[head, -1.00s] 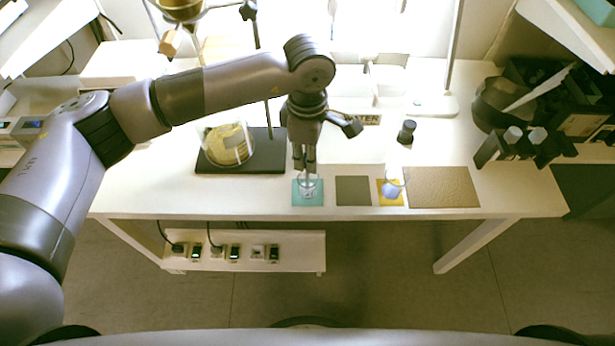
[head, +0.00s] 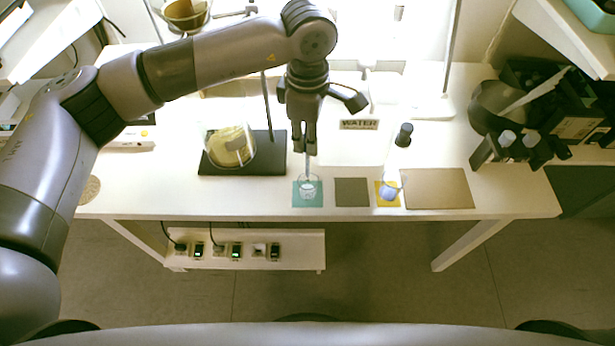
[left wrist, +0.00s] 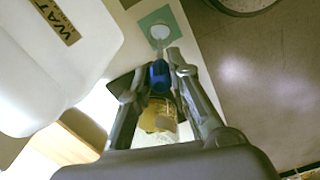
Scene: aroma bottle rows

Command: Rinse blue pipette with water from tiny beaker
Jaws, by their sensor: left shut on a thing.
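My left gripper (head: 304,150) is shut on the blue pipette, above the tiny beaker. In the left wrist view the pipette's blue bulb (left wrist: 159,75) sits between the fingertips of the left gripper (left wrist: 160,70). In the head view the fingers hide the bulb. The thin clear stem (head: 309,163) points down at the tiny beaker; I cannot tell whether its tip is inside. The tiny clear beaker (head: 307,190) stands on a teal mat (head: 299,203) near the table's front edge. It also shows in the left wrist view (left wrist: 160,32). My right gripper is out of view.
A white container with a WATER label (head: 359,124) stands behind the mats. A glass vessel with yellow contents (head: 230,147) stands on a dark base (head: 268,160) at left. A small glass vessel (head: 389,190) is on a yellow mat. The grey mat (head: 351,192) is bare.

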